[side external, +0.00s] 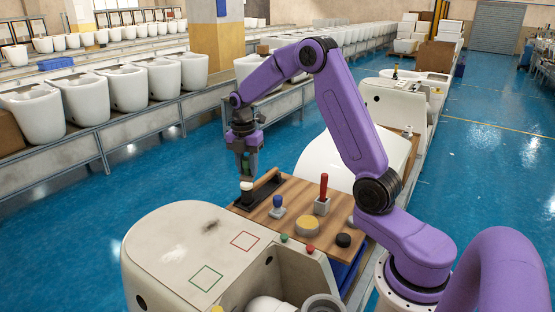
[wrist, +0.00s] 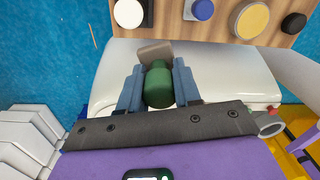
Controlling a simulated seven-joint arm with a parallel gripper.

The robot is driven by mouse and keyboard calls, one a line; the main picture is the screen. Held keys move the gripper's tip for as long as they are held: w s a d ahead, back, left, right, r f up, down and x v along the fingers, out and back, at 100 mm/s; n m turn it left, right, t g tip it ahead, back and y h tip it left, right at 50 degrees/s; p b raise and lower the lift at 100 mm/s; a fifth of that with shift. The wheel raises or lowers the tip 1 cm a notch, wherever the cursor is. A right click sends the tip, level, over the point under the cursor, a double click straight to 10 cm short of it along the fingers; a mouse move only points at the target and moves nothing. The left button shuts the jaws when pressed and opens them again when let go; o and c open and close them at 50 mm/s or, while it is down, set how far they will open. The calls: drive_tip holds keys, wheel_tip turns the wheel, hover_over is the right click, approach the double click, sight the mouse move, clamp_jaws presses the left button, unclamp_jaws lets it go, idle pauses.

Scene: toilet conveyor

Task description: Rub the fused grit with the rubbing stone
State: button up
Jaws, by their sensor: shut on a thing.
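My gripper (side external: 246,160) is shut on the green grip of the rubbing stone (wrist: 158,86), between two blue-grey fingers in the wrist view. The stone's grey-brown block (wrist: 155,53) sticks out past the fingertips. The fused grit looks to be the small dark smudge (side external: 211,226) on top of the white ceramic piece (side external: 165,245) in the foreground. That ceramic (wrist: 225,68) also lies below the gripper in the wrist view, where the grit does not show. My gripper is raised, with no visible contact between stone and ceramic.
A wooden board (side external: 290,188) beside the ceramic carries a blue knob (side external: 278,207), a red-handled tool (side external: 322,190), a yellow round pad (side external: 307,226) and a black puck (side external: 343,240). Red (side external: 244,241) and green (side external: 206,278) square outlines mark the ceramic. Toilets line the conveyor behind.

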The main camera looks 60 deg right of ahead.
drive_tip(key=s+a+r+n, duration=0.1)
drive_tip(key=a+r+n, duration=0.1)
drive_tip(key=a, duration=0.9)
drive_tip(key=s+a+r+n, duration=0.1)
drive_tip(key=a+r+n, duration=0.1)
drive_tip(key=a, duration=1)
drive_tip(key=shift+f, duration=3.9)
drive_tip(key=shift+d+f, duration=0.25)
drive_tip(key=shift+d, duration=0.8)
drive_tip(key=shift+c, duration=0.4)
drive_tip(key=shift+d, duration=3.4)
drive_tip(key=shift+a, duration=4.35)
drive_tip(key=shift+a+r, duration=0.15)
drive_tip(key=shift+a, duration=0.05)
wheel_tip(320, 180, up, 8)
